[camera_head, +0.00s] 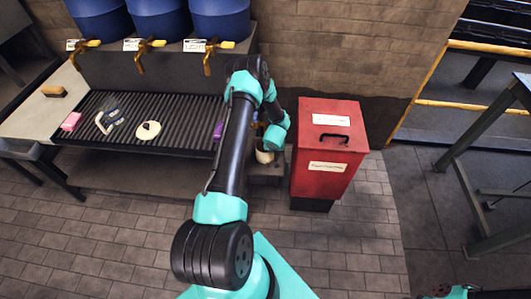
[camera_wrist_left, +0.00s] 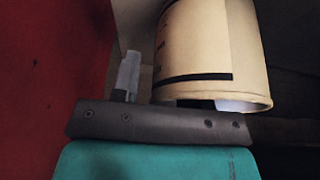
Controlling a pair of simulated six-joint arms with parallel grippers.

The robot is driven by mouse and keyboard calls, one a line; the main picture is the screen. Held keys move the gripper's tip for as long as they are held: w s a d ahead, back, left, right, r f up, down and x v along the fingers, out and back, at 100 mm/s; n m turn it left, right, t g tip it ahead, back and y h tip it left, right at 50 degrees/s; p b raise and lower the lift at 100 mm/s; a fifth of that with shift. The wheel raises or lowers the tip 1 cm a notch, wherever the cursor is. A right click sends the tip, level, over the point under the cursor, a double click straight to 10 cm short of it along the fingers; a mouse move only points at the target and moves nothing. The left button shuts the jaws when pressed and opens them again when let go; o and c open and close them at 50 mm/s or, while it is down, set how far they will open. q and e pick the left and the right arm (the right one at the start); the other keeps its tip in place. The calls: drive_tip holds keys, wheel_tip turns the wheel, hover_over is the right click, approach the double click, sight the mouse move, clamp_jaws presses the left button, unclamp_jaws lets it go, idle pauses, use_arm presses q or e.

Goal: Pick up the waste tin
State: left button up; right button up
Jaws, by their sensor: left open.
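The waste tin (camera_wrist_left: 215,45) is a cream cylinder with a dark printed band, seen close up in the wrist view. Its open rim faces my left gripper (camera_wrist_left: 165,88). The gripper is open, with one pale finger to the left of the tin; the other finger is mostly hidden at the tin's rim, and I cannot tell whether it touches. In the head view a small part of the cream tin (camera_head: 264,156) shows below my left gripper (camera_head: 268,147), left of the red bin. My right gripper is out of view.
The red lidded bin (camera_head: 329,148) stands close on the right of the gripper. A ribbed drain bench (camera_head: 180,118) with a pink block, a purple item and other small things lies left, below blue barrels (camera_head: 160,18) with brass taps. Paved floor in front is clear.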

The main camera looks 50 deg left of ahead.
use_arm(q)
drive_tip(key=shift+f, duration=0.2)
drive_tip(key=shift+c, duration=0.5)
clamp_jaws()
drive_tip(key=shift+a, duration=0.1)
